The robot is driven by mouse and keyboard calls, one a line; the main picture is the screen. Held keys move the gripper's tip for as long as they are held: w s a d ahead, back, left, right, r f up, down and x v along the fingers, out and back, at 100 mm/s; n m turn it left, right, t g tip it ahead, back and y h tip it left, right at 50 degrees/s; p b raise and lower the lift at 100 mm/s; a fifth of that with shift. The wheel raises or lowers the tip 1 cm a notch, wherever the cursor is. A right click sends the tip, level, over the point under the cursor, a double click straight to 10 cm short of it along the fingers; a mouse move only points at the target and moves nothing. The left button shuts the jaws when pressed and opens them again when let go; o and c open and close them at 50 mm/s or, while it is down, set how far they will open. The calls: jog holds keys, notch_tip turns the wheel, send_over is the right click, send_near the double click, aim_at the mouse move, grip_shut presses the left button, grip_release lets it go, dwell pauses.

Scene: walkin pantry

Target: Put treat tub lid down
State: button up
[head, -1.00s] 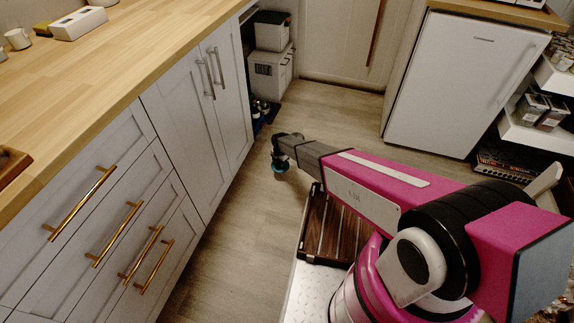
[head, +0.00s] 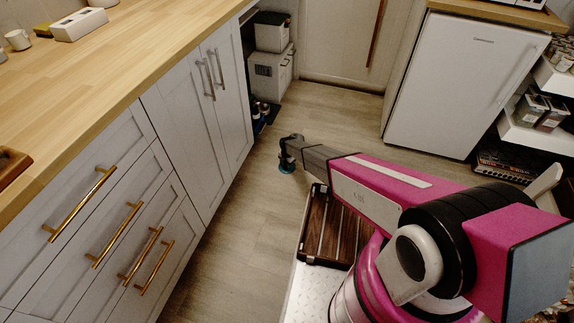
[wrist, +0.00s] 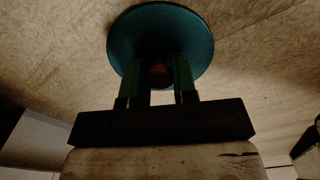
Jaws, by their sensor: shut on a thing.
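The treat tub lid is a round teal disc (wrist: 160,30) in the wrist view, with a brownish knob (wrist: 160,74) at its middle. My gripper (wrist: 160,78) is shut on the knob, with one green-tinted finger on each side. In the head view my gripper (head: 287,160) is out over the floor, left of and beyond the slatted tray. A small teal edge of the lid (head: 286,169) shows beneath it there. The lid appears held above the floor. No tub can be made out.
A wooden counter (head: 75,85) over white cabinets (head: 185,125) runs along the left. A dark slatted wooden tray (head: 322,235) lies beside my arm. A white fridge (head: 460,85) stands at the back right. Grey boxes (head: 270,75) stand past the cabinets. The floor between is clear.

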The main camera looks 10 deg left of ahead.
jog(key=o, duration=0.9)
notch_tip(320, 180, up, 12)
jog(key=s+d+r+m, duration=0.2)
jog(key=d+r+m, duration=0.4)
jog(key=d+r, duration=0.55)
jog(key=s+d+r+m, duration=0.7)
jog(key=d+r+m, duration=0.1)
jog(key=d+r, duration=0.2)
jog(key=s+d+r+m, duration=0.8)
jog(key=d+r, duration=0.2)
jog(key=d, duration=0.2)
jog(key=s+d+r+m, duration=0.7)
jog(key=d+r+m, duration=0.1)
jog(key=d+r, duration=0.2)
jog(key=shift+s+d+r+m, duration=0.3)
jog(key=shift+s+d, duration=0.1)
jog(key=shift+d, duration=0.1)
